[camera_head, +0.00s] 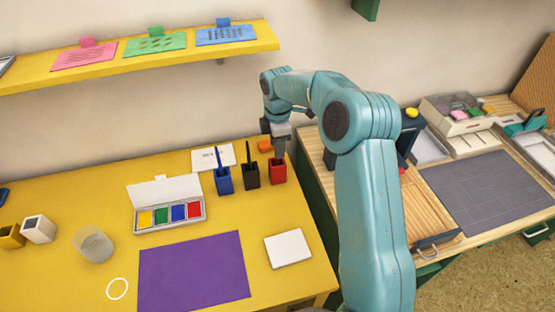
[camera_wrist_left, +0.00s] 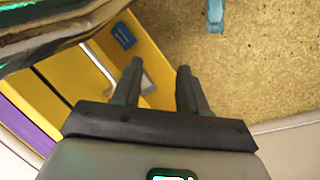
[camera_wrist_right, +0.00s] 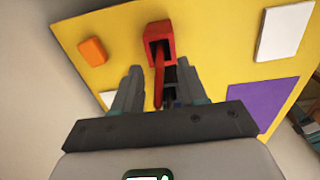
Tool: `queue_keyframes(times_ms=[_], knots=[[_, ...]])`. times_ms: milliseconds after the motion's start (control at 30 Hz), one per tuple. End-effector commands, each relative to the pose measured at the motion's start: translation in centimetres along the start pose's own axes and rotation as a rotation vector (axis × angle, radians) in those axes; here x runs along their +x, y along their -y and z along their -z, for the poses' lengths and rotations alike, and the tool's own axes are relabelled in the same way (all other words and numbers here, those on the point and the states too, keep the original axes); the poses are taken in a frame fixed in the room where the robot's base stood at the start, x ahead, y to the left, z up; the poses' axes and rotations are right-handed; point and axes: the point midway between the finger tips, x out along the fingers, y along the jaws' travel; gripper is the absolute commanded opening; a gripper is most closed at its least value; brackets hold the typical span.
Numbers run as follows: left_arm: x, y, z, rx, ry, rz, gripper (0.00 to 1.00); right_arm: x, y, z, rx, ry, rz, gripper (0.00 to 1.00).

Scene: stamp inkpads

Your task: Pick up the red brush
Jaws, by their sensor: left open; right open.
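The red brush (camera_wrist_right: 159,90) stands in the red holder (camera_wrist_right: 153,35), its handle pointing toward the camera in the right wrist view. My right gripper (camera_wrist_right: 160,72) is open, with one finger on each side of the brush handle; I cannot tell whether either finger touches it. In the head view the right gripper (camera_head: 279,147) is just above the red holder (camera_head: 278,172) and hides the brush. My left gripper (camera_wrist_left: 155,80) is open and empty in the left wrist view, away from the brush, and is not in the head view.
Black (camera_head: 251,176) and blue (camera_head: 223,181) holders stand close to the left of the red one. An orange block (camera_head: 265,146) lies behind. An inkpad box (camera_head: 168,215), purple mat (camera_head: 193,272) and white pad (camera_head: 288,248) lie in front. A yellow shelf (camera_head: 120,57) hangs above.

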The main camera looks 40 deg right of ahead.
Motion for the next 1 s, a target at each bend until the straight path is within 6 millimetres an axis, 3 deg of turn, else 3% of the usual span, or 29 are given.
queue_keyframes(times_ms=[267,400,833,1000], knots=[[0.0,0.0,0.0,0.000,0.000,0.000,0.43,0.6,0.0,0.0,0.000,0.000,0.000,0.42],[0.0,0.0,0.0,0.000,0.000,0.000,0.43,0.6,0.0,0.0,0.000,0.000,0.000,0.00],[0.0,0.0,0.0,0.000,0.000,0.000,0.43,0.4,0.0,0.0,0.000,0.000,0.000,0.00],[0.0,0.0,0.0,0.000,0.000,0.000,0.43,-0.8,-0.1,0.0,0.000,0.000,-0.003,0.00]])
